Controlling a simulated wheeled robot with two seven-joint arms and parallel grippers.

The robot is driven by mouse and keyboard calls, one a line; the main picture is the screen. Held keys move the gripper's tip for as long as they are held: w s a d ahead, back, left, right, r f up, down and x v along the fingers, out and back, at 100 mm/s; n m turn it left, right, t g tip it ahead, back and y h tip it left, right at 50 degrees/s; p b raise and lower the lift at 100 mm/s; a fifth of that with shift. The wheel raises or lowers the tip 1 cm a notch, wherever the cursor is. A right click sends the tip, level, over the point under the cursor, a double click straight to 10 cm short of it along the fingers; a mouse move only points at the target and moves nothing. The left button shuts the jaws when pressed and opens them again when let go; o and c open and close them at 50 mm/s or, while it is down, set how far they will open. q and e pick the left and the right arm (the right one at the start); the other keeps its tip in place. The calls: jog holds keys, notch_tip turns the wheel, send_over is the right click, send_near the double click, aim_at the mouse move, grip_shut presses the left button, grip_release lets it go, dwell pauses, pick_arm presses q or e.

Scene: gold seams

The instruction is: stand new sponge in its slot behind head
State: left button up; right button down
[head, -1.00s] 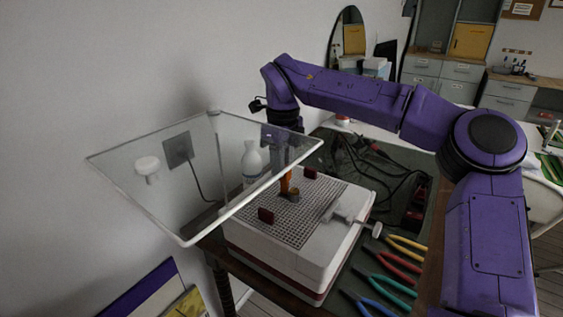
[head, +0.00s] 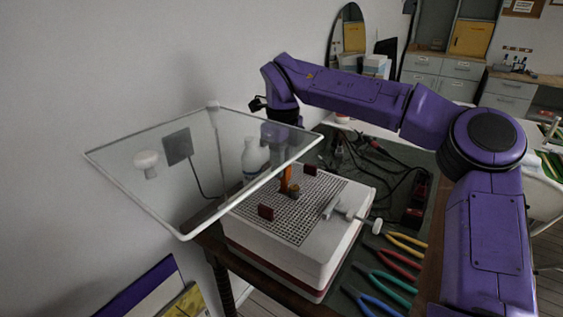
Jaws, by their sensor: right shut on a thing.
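The white grinder (head: 290,250) stands on the bench with a grey grid top (head: 280,212). A small brownish grinding head (head: 294,191) rises from the grid. My right gripper (head: 282,160) hangs down from the purple arm, seen through the clear shield. It is shut on a narrow orange piece, which looks like the sponge (head: 285,180), upright and close beside the head. Its lower end and the slot are hidden or too small to make out, so I cannot tell whether it is seated. My left gripper is not in view.
A clear shield (head: 150,185) with a white rim tilts over the grinder's left side. Dark red blocks (head: 265,212) stand on the grid. A white bottle (head: 251,158) is behind. Several coloured pliers (head: 398,262) lie at right, near black cables (head: 385,165).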

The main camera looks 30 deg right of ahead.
jog(key=shift+f+b, duration=1.35)
jog(key=shift+f, duration=0.9)
dwell(0.7)
jog(key=c, duration=0.8)
grip_release()
jog(key=shift+r, duration=0.15)
notch_tip(320, 180, up, 7)
jog(key=p, duration=0.7)
jog(key=shift+p, duration=0.3)
